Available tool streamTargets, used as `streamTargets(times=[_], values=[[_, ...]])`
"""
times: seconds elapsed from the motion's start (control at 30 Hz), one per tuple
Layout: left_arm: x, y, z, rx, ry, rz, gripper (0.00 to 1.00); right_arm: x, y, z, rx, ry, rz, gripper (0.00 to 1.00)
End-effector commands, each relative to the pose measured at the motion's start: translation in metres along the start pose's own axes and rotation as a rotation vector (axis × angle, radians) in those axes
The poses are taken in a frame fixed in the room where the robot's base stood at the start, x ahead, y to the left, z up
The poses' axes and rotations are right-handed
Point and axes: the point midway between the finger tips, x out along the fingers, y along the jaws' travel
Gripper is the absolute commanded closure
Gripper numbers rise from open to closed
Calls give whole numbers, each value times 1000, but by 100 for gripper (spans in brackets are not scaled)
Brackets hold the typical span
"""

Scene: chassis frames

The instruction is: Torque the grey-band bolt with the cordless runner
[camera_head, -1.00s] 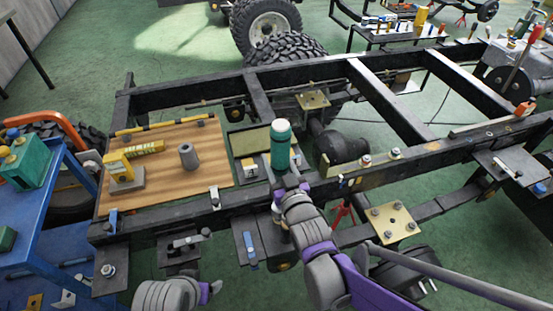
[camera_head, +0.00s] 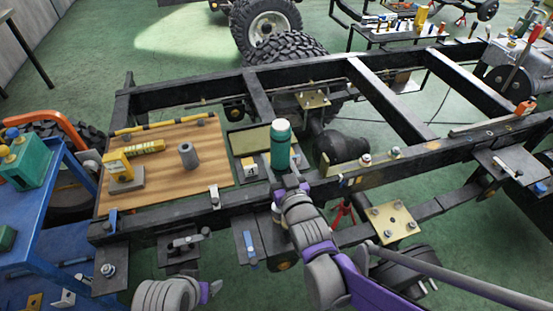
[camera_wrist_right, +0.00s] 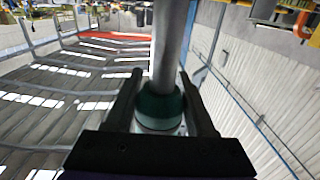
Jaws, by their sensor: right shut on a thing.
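My right gripper (camera_wrist_right: 160,82) is shut on a green tool (camera_wrist_right: 160,108); the wrist view shows its green collar between the fingers and a grey shaft running away from it. In the head view a green cylinder with a pale top (camera_head: 280,145) stands upright at my right gripper (camera_head: 290,186), near the frame's front rail. Whether it is the cordless runner cannot be told for certain. Small bolts (camera_head: 365,160) sit on a pale plate on the rail to the right; their band colours are too small to tell.
The black chassis frame (camera_head: 190,92) fills the middle. A wooden board (camera_head: 205,140) on it carries a yellow tool (camera_head: 118,166) and a grey cylinder (camera_head: 188,155). A brass plate with several bolts (camera_head: 395,222) lies right of my right arm. A blue cart (camera_head: 45,215) stands at left.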

Motion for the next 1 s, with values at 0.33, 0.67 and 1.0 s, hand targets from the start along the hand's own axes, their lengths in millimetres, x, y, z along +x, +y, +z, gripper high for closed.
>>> streamTargets(times=[0.33,0.67,1.0], values=[[5,0,2,0,-2,0,25,0,0,6,0,2,0,100],[9,0,4,0,-3,0,25,0,0,11,0,2,0,100],[9,0,4,0,-3,0,25,0,0,11,0,3,0,100]])
